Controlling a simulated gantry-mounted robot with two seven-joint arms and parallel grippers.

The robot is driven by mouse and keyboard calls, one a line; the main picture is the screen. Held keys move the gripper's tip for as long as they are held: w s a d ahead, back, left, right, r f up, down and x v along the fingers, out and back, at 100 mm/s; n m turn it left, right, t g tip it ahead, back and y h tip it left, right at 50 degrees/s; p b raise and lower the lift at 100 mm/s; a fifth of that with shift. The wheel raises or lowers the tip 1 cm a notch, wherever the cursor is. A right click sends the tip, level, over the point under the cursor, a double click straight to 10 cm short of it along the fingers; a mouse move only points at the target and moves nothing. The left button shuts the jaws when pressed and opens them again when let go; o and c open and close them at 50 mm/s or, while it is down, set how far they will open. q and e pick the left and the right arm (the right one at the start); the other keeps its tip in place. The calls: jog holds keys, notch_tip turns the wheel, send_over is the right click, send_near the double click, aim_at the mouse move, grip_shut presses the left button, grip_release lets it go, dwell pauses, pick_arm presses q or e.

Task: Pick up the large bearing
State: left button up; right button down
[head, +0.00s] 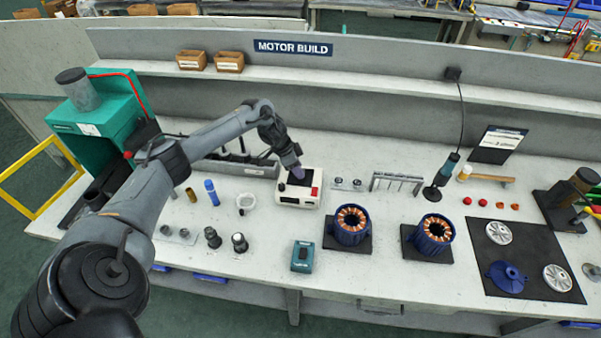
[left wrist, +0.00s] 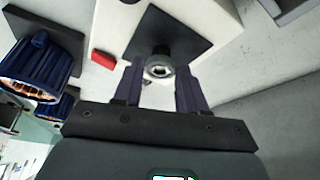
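A silver ring-shaped bearing (left wrist: 159,67) sits on a dark post above the black plate (left wrist: 185,40) of a white box-like device (head: 312,196), seen in the left wrist view. I take it for the large bearing. My left gripper (head: 297,177) points down over the device in the head view and hides the bearing there. In the left wrist view its two dark fingers (left wrist: 158,82) stand apart, one on each side of the bearing, with a small gap visible to each finger. My right gripper is not in view.
Two blue motor stators (head: 351,224) (head: 434,233) stand on black bases to the right. Small rings lie on a plate (head: 348,184) beside the device. A teal block (head: 302,256) is in front, and a grey rack (head: 235,168) stands behind left. The bench front is partly clear.

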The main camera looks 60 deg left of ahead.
pick_arm(q)
jog(key=c, duration=0.4)
jog(key=shift+r, duration=0.1)
jog(key=shift+r, duration=0.5)
notch_tip(320, 180, up, 3)
jog(key=shift+w+d+r+p, duration=0.1)
jog(key=shift+r+p, duration=0.05)
jog(key=shift+p, duration=0.15)
jog(key=w+d+r, duration=0.2)
jog(key=d, duration=0.1)
jog(key=w+d+r, duration=0.2)
jog(key=w, duration=0.1)
jog(key=w+d+r+p, duration=0.1)
jog(key=w+d+r, duration=0.1)
jog(key=d, duration=0.1)
jog(key=shift+w+d+r, duration=0.2)
jog(key=shift+d+r, duration=0.05)
jog(key=shift+d, duration=0.1)
